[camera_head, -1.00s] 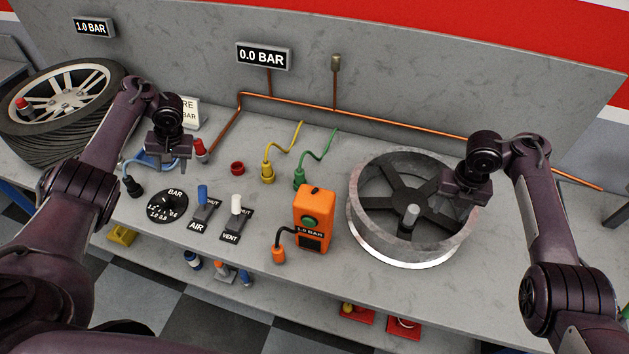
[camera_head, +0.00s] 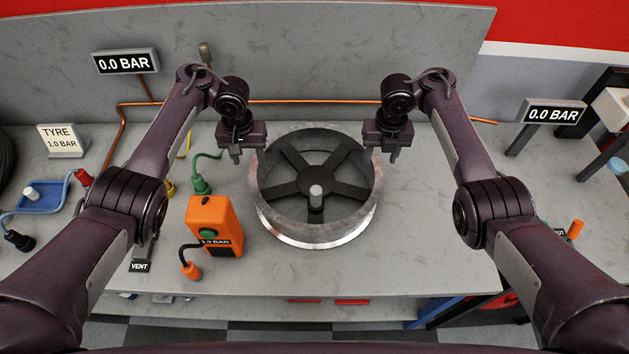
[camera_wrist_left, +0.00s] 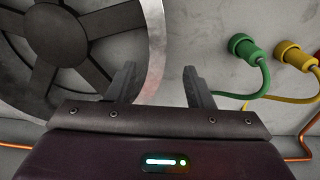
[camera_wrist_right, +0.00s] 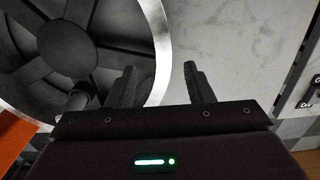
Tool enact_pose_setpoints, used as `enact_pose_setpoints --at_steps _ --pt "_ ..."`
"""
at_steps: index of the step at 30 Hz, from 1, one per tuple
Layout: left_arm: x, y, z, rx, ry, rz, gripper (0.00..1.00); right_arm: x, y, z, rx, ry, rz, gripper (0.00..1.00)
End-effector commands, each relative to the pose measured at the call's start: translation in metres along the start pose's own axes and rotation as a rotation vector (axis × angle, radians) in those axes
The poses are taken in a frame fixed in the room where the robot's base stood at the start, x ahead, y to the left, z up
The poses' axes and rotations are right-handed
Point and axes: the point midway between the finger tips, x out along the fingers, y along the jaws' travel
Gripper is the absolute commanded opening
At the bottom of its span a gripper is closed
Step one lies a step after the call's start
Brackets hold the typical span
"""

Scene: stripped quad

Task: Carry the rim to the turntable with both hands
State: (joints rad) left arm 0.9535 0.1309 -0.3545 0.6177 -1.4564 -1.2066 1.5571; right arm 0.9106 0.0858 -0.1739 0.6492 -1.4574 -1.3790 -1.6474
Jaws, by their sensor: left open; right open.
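The grey metal rim (camera_head: 318,232) with dark spokes lies flat on the bench, in the middle of the head view. My left gripper (camera_head: 240,157) is open at the rim's left upper edge. In the left wrist view, the bright rim edge (camera_wrist_left: 155,40) lies between the open fingers (camera_wrist_left: 160,75). My right gripper (camera_head: 386,156) is open at the right upper edge. In the right wrist view, the rim edge (camera_wrist_right: 158,35) also lies between the open fingers (camera_wrist_right: 158,72). I cannot tell whether the fingers touch or reach down around it. I cannot make out a turntable.
An orange box (camera_head: 210,222) marked 1.0 BAR stands close left of the rim. Green (camera_head: 201,186) and yellow plugs with hoses stand behind it. A copper pipe (camera_head: 290,101) runs along the back panel.

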Motion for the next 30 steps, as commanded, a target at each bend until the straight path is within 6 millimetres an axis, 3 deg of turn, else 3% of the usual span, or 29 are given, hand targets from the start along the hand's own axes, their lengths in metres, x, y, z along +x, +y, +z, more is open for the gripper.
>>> enact_pose_setpoints --at_steps 5,18,30 --pt "0.012 0.000 0.001 0.000 -0.005 -0.001 0.47 0.011 -0.001 -0.001 0.002 0.005 -0.004 0.47" --pt "0.070 0.000 0.001 -0.001 -0.004 0.000 0.47 0.070 -0.001 -0.001 0.002 0.003 0.000 0.47" --pt "0.078 0.000 0.000 0.000 0.000 0.000 0.47 0.078 -0.001 0.000 0.000 0.000 -0.001 0.47"
